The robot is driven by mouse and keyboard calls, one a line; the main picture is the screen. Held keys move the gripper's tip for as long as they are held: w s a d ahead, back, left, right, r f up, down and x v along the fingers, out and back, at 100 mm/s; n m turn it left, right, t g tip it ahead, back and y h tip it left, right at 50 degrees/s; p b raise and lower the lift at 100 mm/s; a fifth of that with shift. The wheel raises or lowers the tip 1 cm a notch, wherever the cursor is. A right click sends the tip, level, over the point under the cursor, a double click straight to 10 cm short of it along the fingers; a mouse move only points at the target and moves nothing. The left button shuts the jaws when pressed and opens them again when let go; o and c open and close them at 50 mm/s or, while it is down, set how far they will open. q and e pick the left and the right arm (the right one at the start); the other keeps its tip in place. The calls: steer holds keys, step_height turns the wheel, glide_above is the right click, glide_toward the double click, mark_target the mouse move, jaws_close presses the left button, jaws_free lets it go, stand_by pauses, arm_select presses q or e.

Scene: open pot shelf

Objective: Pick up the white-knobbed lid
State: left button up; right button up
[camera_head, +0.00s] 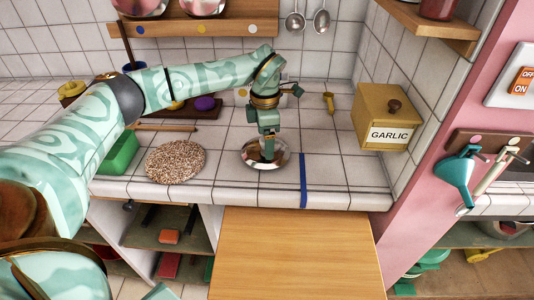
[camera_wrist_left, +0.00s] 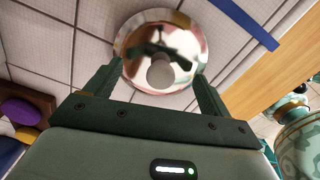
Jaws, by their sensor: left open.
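The white-knobbed lid is a shiny metal disc (camera_head: 250,154) lying on the tiled counter in the head view. In the left wrist view the lid (camera_wrist_left: 140,42) shows with its round pale knob (camera_wrist_left: 161,74) towards the gripper. My left gripper (camera_head: 267,152) points down over the lid and hides part of it in the head view. In the left wrist view its two fingers (camera_wrist_left: 158,75) are open, one on each side of the knob, with gaps to it. I cannot tell whether the fingertips touch the lid. My right gripper is not in view.
A speckled round mat (camera_head: 175,161) and a green block (camera_head: 119,153) are left of the lid. A blue strip (camera_head: 303,180) lies right of it. A garlic box (camera_head: 383,113) stands at the back right. A wooden board (camera_head: 295,255) is below the counter's front edge.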

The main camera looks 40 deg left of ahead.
arm_select(q)
steer(key=shift+f, duration=0.7)
steer(key=shift+r, duration=0.15)
steer(key=shift+s, duration=0.1)
steer(key=c, duration=1.7)
